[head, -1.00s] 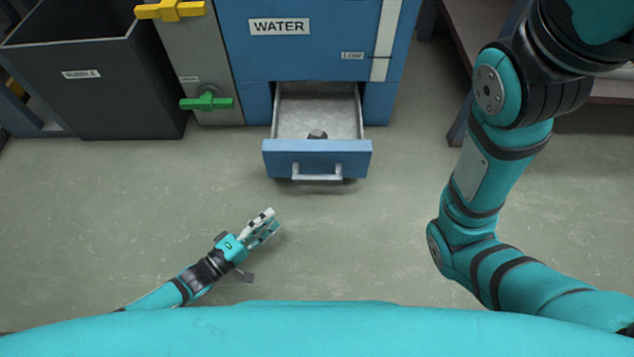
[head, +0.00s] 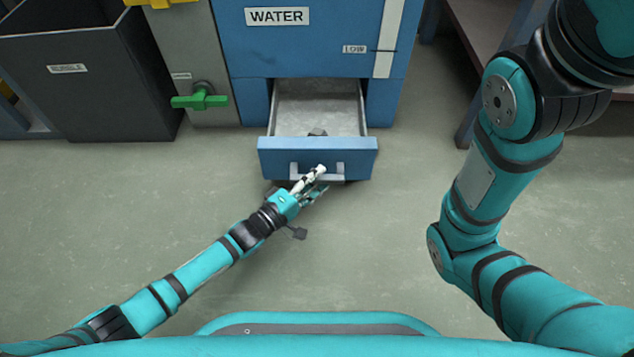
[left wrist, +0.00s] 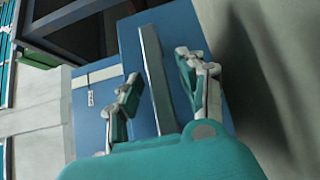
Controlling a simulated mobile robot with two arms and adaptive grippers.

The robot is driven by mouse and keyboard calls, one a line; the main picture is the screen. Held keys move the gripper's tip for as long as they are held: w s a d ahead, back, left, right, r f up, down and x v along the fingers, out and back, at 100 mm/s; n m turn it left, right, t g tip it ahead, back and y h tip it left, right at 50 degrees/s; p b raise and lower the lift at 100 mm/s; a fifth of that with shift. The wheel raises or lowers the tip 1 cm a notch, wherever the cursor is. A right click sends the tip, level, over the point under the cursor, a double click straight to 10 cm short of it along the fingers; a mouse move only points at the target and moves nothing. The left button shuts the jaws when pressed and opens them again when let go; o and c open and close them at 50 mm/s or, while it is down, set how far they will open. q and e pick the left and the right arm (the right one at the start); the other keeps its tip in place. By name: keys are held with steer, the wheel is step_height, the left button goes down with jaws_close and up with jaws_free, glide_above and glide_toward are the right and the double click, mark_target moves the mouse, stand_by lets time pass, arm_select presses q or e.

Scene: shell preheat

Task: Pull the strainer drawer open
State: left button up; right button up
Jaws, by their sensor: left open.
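The strainer drawer (head: 280,157) stands pulled out from the bottom of the blue WATER cabinet, with its grey tray floor (head: 318,108) showing. A small dark lump (head: 317,132) lies in the tray near the front panel. A silver bar handle (head: 338,171) is on the drawer front. My left gripper (head: 318,180) is at the handle, open. In the left wrist view the handle bar (left wrist: 155,80) runs between the two spread fingers (left wrist: 160,88); I cannot tell whether either finger touches it. My right arm (head: 480,180) shows at the right, but its gripper is out of view.
The blue WATER cabinet (head: 310,50) stands behind the drawer. A green valve handle (head: 200,98) and a dark open bin (head: 90,90) are to its left. A table or shelf (head: 490,40) is at the back right. The floor in front is clear.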

arm_select(q)
steer(key=shift+w+d, duration=0.15)
jaws_close()
stand_by(0.4)
